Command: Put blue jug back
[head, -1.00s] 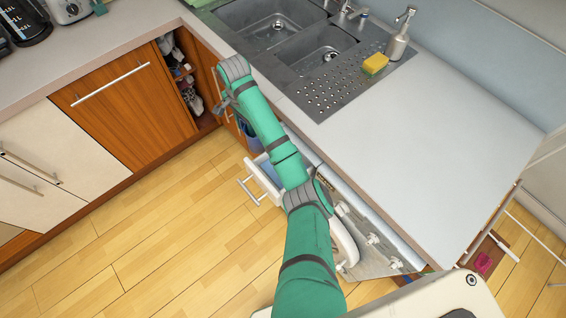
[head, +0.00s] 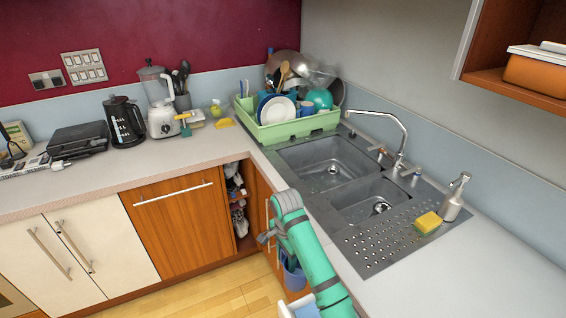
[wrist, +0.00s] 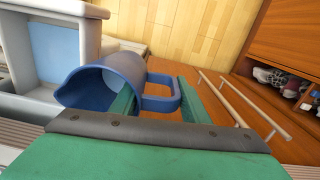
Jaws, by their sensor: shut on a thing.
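The blue jug (wrist: 112,76) lies tilted in the wrist view, with its open mouth to the left and its handle to the right. My gripper (wrist: 158,104) is shut on the blue jug; one green finger reaches into its mouth and the other stands just beyond the handle. The jug's grip point is partly hidden by the fingers. In the head view the jug (head: 293,274) hangs low in front of the cabinet fronts below the sink, beneath my green arm, which hides the gripper there.
An open drawer (wrist: 61,52) with a light-blue inside is left of the jug; part shows in the head view (head: 298,307). A green dish rack (head: 285,132) holding dishes stands behind the sink (head: 330,160). A corner cabinet (head: 247,242) is open.

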